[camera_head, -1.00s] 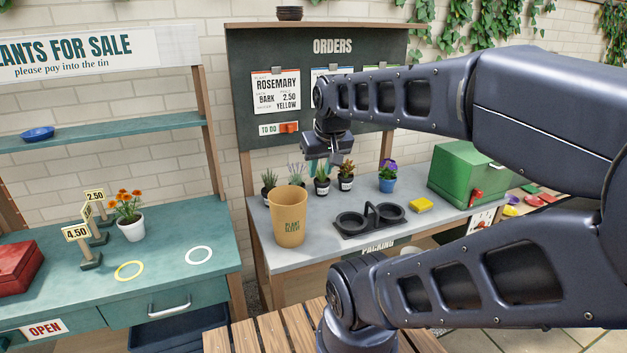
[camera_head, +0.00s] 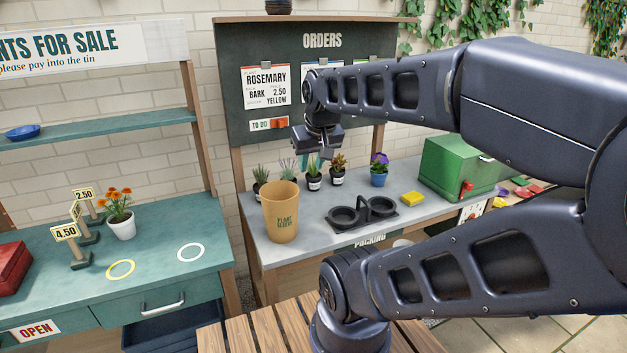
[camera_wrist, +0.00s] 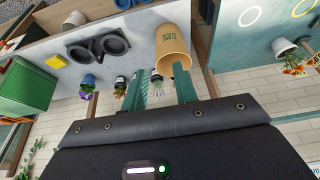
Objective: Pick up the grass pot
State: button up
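A row of small dark pots with plants stands at the back of the grey bench in the head view. The leftmost has spiky grey-green leaves (camera_head: 261,182). Another green plant's pot (camera_head: 313,183) is beneath my gripper (camera_head: 312,165), and a brownish plant (camera_head: 338,170) is to its right. I cannot tell surely which is the grass pot. My gripper hangs over the row, with its teal fingers apart and nothing seen between them. In the wrist view my gripper (camera_wrist: 161,70) shows both fingers spread, with small pots (camera_wrist: 120,82) beyond them, partly hidden.
A tall tan pot (camera_head: 282,212) stands in front of the row. A black two-cup tray (camera_head: 362,218), a yellow block (camera_head: 412,199), a blue pot with purple flowers (camera_head: 379,179) and a green box (camera_head: 455,168) are to the right. The ORDERS board (camera_head: 285,55) rises behind.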

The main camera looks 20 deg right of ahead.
jog(key=shift+o, duration=1.1)
